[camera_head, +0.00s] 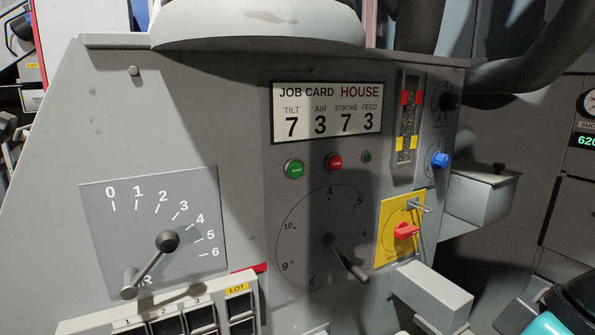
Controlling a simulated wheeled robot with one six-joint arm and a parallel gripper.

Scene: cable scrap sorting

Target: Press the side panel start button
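The green start button (294,169) sits on the grey side panel (283,235), below the left part of the job card. Its white label is too small to read surely. A red button (334,162) with a white label is just to its right, and a smaller dark green button or lamp (367,156) is further right. Nothing covers or touches the green button. I cannot make out my gripper in this view. A teal and black rounded part at the bottom right corner may be my arm.
A job card (326,110) reads HOUSE, 7 3 7 3. A lever (345,258) sticks out below the buttons. A second lever (150,262) is on the left dial. A red switch (406,231) on a yellow plate and a grey box (432,295) jut out at right.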

